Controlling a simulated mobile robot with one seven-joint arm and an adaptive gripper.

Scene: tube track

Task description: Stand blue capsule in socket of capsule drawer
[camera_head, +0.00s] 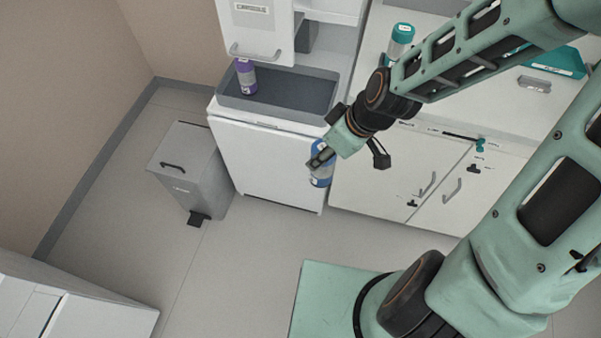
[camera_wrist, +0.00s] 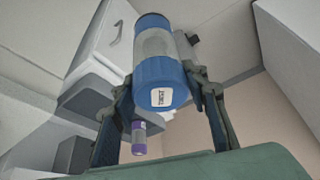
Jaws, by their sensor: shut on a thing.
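My gripper (camera_head: 321,157) is shut on the blue capsule (camera_head: 322,174), holding it in the air in front of the white cabinet. In the wrist view the blue capsule (camera_wrist: 160,75) lies between the two fingers; it has blue ends, a grey middle band and a white label on the near end. A cabinet front with a handle and a label (camera_head: 262,22) stands above the grey tray; I cannot tell whether it is the capsule drawer. No socket can be made out.
A purple capsule (camera_head: 245,76) stands in the grey tray (camera_head: 290,110); it also shows in the wrist view (camera_wrist: 139,138). A teal-capped capsule (camera_head: 400,42) stands on the white counter (camera_head: 500,112). A grey pedal bin (camera_head: 190,165) stands left of the cabinet. The floor in front is clear.

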